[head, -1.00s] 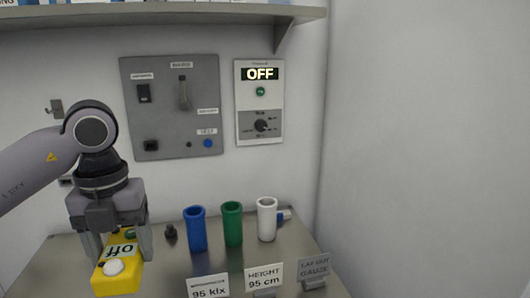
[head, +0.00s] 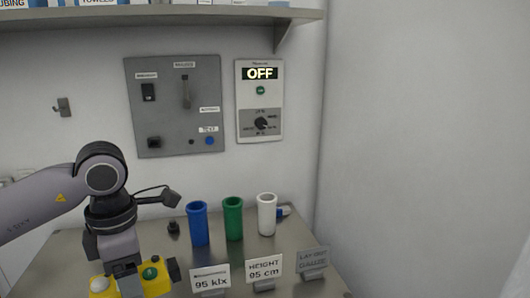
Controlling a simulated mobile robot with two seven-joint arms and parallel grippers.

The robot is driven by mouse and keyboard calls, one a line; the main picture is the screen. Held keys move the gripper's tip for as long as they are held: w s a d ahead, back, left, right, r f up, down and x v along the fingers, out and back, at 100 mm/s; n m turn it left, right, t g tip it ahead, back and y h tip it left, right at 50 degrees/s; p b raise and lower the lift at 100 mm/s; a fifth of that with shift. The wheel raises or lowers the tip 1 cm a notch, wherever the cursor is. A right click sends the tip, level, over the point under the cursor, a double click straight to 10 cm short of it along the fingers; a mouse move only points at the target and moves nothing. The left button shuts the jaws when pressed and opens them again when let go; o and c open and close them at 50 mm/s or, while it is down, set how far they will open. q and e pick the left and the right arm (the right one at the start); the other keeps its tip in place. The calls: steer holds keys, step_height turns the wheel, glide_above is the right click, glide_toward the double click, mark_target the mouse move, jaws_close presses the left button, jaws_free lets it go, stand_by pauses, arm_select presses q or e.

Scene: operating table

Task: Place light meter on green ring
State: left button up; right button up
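The yellow light meter (head: 158,284) is at the lower left of the head view, with a white dome on its left end and a green round part on its right. My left gripper (head: 128,280) comes down over its middle, with a dark finger across its near side, and appears shut on it. The meter's lower edge is cut off by the frame, so I cannot tell whether it touches the table. Its display is hidden. No green ring lies in view; the only large green thing is an upright tube (head: 233,219). My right gripper is not in view.
The metal table (head: 60,252) also holds a blue tube (head: 198,224), a white tube (head: 267,214) and a small black knob-like piece (head: 173,228). Sign stands (head: 264,272) line the front. A grey switch panel (head: 174,107) and an "OFF" display box (head: 260,101) hang on the wall.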

arm_select(q)
steer(key=m, duration=0.2)
steer(key=f+m, duration=0.1)
steer(key=m, duration=0.1)
steer(key=f+m, duration=0.1)
steer(key=m, duration=0.1)
steer(key=shift+s+f, duration=0.2)
steer(key=shift+s, duration=0.05)
step_height(320, 180, down, 6)
steer(key=s+m, duration=0.2)
steer(key=m, duration=1.6)
steer(key=shift+d+f, duration=0.2)
steer(key=shift+s, duration=0.1)
